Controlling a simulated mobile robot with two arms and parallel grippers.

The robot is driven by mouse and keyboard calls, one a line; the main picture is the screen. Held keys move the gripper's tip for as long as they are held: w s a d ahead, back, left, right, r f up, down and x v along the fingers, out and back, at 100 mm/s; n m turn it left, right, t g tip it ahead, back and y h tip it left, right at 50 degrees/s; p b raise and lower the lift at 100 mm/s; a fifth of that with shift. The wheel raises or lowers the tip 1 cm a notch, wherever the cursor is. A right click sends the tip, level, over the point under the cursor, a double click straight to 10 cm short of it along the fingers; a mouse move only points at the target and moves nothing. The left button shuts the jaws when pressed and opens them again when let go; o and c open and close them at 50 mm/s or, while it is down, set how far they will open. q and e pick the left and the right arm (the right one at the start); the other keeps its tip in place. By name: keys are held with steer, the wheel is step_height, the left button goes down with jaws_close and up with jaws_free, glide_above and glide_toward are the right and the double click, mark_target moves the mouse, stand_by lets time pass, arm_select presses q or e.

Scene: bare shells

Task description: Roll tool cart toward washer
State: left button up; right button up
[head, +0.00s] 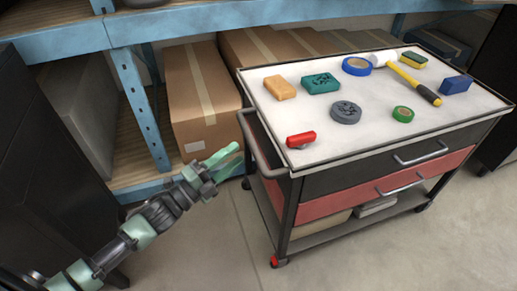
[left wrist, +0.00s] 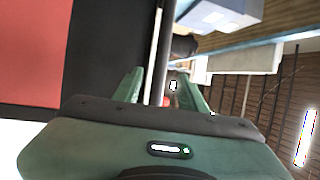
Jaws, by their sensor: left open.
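The tool cart (head: 330,160) stands at the right in the head view, with a white top, a black upper drawer and a red lower drawer. Its grey push handle (head: 250,140) sticks out at its left end. My left gripper (head: 227,156) is open just left of this handle, fingers pointing toward it. In the left wrist view the open fingers (left wrist: 160,90) appear either side of a grey bar (left wrist: 163,55), which looks like the handle; I cannot tell whether they touch it. No washer can be made out. My right gripper is not in view.
The cart top carries a hammer (head: 415,84), tape rolls (head: 357,66), a red tool (head: 301,140) and several blocks. A blue shelf rack (head: 140,95) with cardboard boxes (head: 200,90) stands behind. A dark cabinet (head: 45,180) is at left. Concrete floor (head: 200,250) in front is clear.

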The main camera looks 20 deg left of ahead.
mark_target(252, 141)
arm_select(q)
steer(key=x, duration=0.7)
steer(key=shift+w, duration=0.15)
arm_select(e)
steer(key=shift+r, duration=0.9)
arm_select(q)
steer(key=shift+c, duration=0.2)
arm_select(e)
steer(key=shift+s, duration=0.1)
arm_select(q)
jaws_close()
steer(key=shift+f, duration=0.1)
